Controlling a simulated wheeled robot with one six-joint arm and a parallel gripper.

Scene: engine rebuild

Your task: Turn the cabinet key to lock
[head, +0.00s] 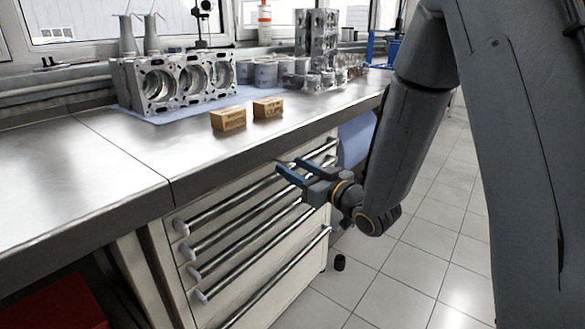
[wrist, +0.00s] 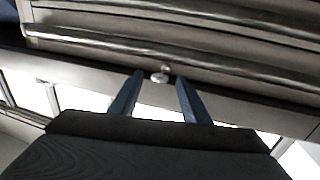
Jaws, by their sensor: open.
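The drawer cabinet (head: 263,268) stands under the workbench, with long bar handles across its drawers. In the wrist view, the small silvery key (wrist: 160,76) sits on the cabinet front (wrist: 225,92), close to a bar handle. My gripper (head: 288,166) is open in front of the upper part of the cabinet, just below the bench edge. In the wrist view, its two blue fingers (wrist: 159,79) are apart, and the key appears between their tips. I cannot tell whether either finger touches it. The key cannot be made out in the head view.
The steel workbench (head: 100,190) overhangs the cabinet. On it are an engine block (head: 178,82), two small boxes (head: 228,120) and several metal parts. A small black object (head: 340,262) is on the tiled floor. A red object (head: 55,305) is at lower left.

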